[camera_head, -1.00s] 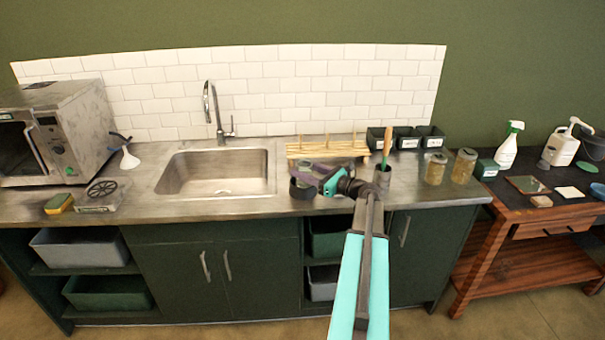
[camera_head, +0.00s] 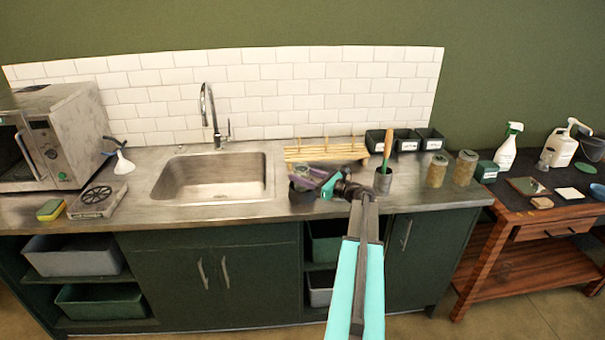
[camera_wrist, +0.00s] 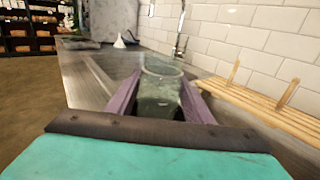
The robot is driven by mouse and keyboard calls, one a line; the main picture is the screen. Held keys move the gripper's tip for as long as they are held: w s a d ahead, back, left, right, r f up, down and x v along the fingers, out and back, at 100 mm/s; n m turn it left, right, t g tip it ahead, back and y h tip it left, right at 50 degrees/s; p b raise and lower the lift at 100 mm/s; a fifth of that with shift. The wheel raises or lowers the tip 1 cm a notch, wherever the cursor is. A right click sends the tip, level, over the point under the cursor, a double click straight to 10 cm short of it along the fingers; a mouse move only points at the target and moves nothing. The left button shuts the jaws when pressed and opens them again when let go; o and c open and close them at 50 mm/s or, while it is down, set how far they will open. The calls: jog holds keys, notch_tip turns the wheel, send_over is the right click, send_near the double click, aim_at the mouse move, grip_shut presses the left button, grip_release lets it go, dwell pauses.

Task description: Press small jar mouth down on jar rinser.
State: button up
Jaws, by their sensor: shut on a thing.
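The small jar (camera_wrist: 160,92) is greenish glass, held between the two purple fingers of my gripper (camera_wrist: 158,100) in the wrist view. Its round end shows at the top; I cannot tell whether that is mouth or base. In the head view my gripper (camera_head: 318,181) is over the counter right of the sink, its fingers partly hiding the jar. The jar rinser (camera_head: 97,201) is a low grey square block with a dark round spoked top, on the counter left of the sink. My gripper is well to the right of it, with the sink between them.
The sink (camera_head: 176,192) has a tall tap (camera_head: 213,115). A white funnel (camera_head: 124,164) and a yellow-green sponge (camera_head: 50,210) are near the rinser. A wooden rack (camera_head: 325,151), a cup with a brush (camera_head: 383,183) and two jars (camera_head: 437,171) stand right.

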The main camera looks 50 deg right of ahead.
jog(key=shift+f+b, duration=0.5)
jog(key=shift+f, duration=0.6)
jog(key=shift+s+f, duration=0.1)
jog(key=shift+f, duration=0.05)
jog(key=shift+d, duration=0.15)
jog(key=o, duration=1.3)
jog(key=shift+c, duration=0.2)
jog(key=s+b, duration=0.1)
jog(key=s, duration=0.3)
jog(key=s+d+b, duration=0.1)
jog(key=s, duration=0.4)
jog(key=s+d+b, duration=0.1)
jog(key=s, duration=0.3)
jog(key=shift+s+d+b, duration=0.25)
jog(key=shift+s+b, duration=0.05)
jog(key=shift+b, duration=0.05)
